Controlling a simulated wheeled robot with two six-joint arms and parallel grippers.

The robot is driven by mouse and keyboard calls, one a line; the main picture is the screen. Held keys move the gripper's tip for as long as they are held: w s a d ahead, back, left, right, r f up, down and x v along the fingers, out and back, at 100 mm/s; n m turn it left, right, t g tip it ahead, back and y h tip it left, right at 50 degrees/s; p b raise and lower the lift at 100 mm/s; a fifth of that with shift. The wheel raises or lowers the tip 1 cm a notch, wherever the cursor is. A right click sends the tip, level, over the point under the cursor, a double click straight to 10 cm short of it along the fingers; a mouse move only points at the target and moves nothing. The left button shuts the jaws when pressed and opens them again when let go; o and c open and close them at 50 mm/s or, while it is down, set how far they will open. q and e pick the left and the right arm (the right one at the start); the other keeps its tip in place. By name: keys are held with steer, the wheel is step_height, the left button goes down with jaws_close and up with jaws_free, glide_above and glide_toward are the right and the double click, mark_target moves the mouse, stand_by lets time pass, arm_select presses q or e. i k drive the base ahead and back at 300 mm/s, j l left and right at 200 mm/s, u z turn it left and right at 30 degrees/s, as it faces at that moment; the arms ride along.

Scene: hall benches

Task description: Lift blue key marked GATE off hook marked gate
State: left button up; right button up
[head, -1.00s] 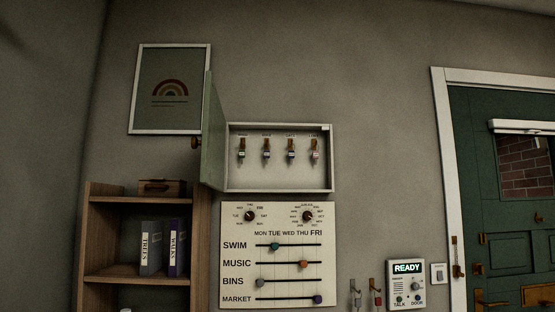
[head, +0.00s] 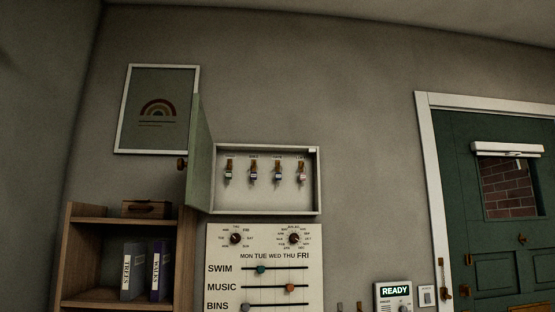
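The key cabinet (head: 265,207) hangs on the wall with its green door (head: 200,155) swung open to the left. Inside, several keys with small tags hang from brown hooks in one row. The third from the left (head: 278,172) has a bluish-looking tag, but its marking is too small to read. The hook labels above the row are also too small to read for certain, so I cannot tell which hook is marked gate. Neither of my grippers is in view.
Below the cabinet is a white board (head: 265,260) with dials and sliders. A wooden shelf (head: 85,212) with binders and a small box (head: 146,209) stands at left. A READY panel (head: 394,292) and a green door (head: 460,140) are at right. The cabinet front is unobstructed.

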mark_target(278, 175)
steer(key=i+l, duration=0.1)
steer(key=i, duration=0.45)
steer(key=i+l+u, duration=0.1)
steer(key=i, duration=0.4)
steer(key=i+l, duration=0.15)
steer(key=i, duration=0.35)
